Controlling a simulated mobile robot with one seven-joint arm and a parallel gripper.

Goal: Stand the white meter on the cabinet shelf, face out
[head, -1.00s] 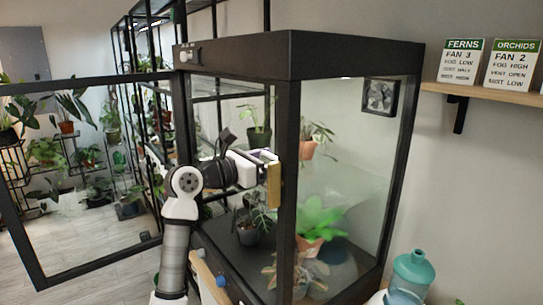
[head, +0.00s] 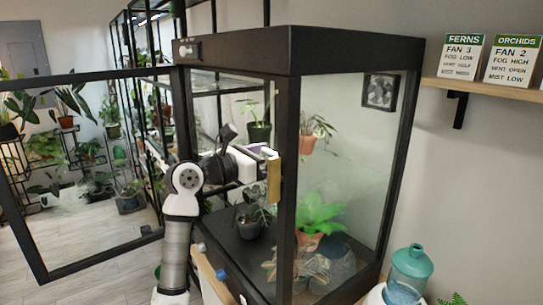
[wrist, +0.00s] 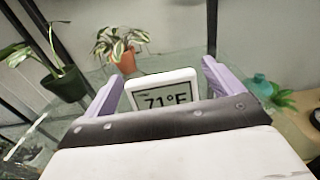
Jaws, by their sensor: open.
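The white meter (wrist: 162,88) shows in the wrist view with its "71°F" display facing my wrist camera. It looks upright over the glass shelf (wrist: 85,120) inside the cabinet (head: 300,55); its lower part is hidden behind my gripper's body, so I cannot see its base. My gripper (wrist: 161,88) is open, with one purple finger on each side of the meter and a small gap showing at each side. In the head view my gripper (head: 266,152) reaches in at the cabinet's open front, beside the front post. The meter cannot be made out there.
The cabinet's glass door (head: 95,170) stands open to the left. A gold handle (head: 273,178) is in front of my fingers in the head view. Potted plants stand behind the meter, a dark pot (wrist: 65,85) left and a terracotta pot (wrist: 126,62) nearer the middle.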

